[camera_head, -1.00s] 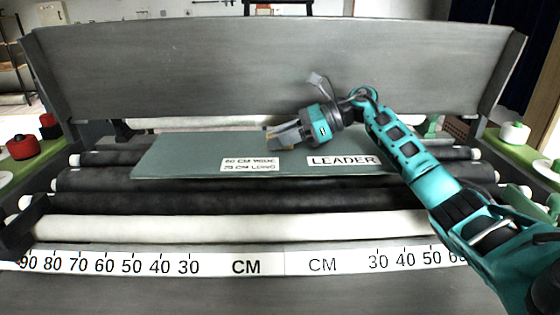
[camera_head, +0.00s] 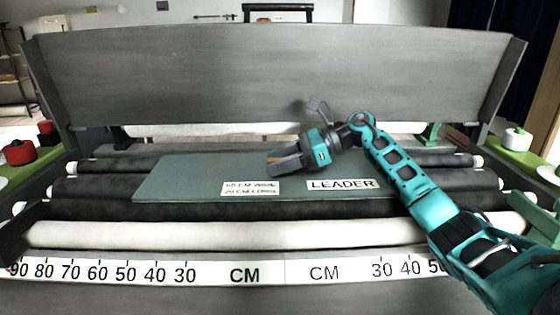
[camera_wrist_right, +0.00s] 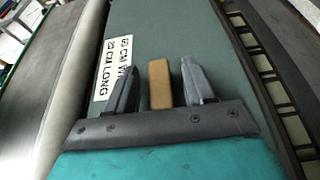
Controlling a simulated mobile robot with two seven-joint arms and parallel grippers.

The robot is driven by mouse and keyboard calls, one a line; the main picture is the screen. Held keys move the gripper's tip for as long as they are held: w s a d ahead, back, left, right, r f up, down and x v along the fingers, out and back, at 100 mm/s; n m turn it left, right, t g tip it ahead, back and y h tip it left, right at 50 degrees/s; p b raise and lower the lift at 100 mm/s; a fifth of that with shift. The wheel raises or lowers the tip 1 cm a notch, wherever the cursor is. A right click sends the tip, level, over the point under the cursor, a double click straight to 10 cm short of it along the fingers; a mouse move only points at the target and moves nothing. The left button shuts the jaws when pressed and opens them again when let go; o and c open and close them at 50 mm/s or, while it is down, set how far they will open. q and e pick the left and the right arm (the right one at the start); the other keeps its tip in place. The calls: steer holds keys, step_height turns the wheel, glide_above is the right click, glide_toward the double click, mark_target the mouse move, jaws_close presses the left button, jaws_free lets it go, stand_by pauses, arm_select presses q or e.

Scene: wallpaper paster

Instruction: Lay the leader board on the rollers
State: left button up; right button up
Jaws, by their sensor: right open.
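The leader board (camera_head: 215,172), a flat grey-green panel with white labels, lies level across the dark rollers (camera_head: 110,188) in the head view. It appears to rest on them. Its front edge lies over the dark roller behind the front white roller. My right gripper (camera_head: 284,161) is just above the middle of the board. In the right wrist view the right gripper (camera_wrist_right: 158,84) is open, its two fingers on either side of a tan block (camera_wrist_right: 159,85), with gaps on both sides. The block seems to stand on the board. My left gripper is out of view.
The white front roller (camera_head: 230,233) and a centimetre scale (camera_head: 245,272) run in front of the board. A tall grey panel (camera_head: 250,75) stands behind. A red canister (camera_head: 19,149) is at the left side and a white spool (camera_head: 514,139) at the right.

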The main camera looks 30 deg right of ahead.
steer(key=shift+r, duration=0.15)
step_height(320, 180, up, 4)
steer(key=r, duration=0.1)
glide_above(328, 171)
steer(key=shift+d+f+p, duration=0.15)
steer(key=shift+f+p, duration=0.1)
steer(key=shift+p, duration=0.2)
